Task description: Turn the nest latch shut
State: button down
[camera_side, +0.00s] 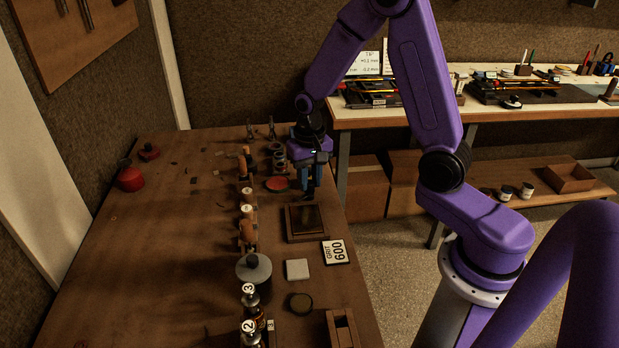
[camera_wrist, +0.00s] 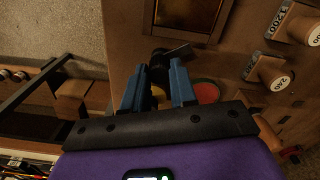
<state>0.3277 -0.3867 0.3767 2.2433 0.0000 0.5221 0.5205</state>
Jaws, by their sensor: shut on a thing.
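My gripper (camera_side: 308,192) points down over the right edge of the wooden bench, just behind a dark framed block (camera_side: 291,234). In the wrist view my gripper (camera_wrist: 160,80) has its two blue fingers closed on a small dark part, which I take to be the nest latch (camera_wrist: 159,57). A flat grey arm (camera_wrist: 179,50) sticks out from it to the right, beside the edge of the framed block (camera_wrist: 150,36). Something yellowish shows between the fingers. The fingers hide much of the held part, and the latch cannot be made out in the side view.
A red round pad (camera_side: 277,184) lies beside my gripper; several wooden-handled pieces stand in a row to its left. A grit 600 card (camera_side: 336,252), a pale square (camera_side: 297,269) and a lidded grey pot (camera_side: 254,270) are nearer.

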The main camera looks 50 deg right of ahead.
aim_at(310, 182)
jog(key=n, duration=0.5)
jog(key=shift+n, duration=0.3)
jog(key=n, duration=0.5)
jog(key=shift+n, duration=0.4)
jog(key=c, duration=0.9)
grip_release()
jog(key=shift+r, duration=0.1)
notch_tip(310, 182, up, 17)
jog(key=shift+r, duration=0.15)
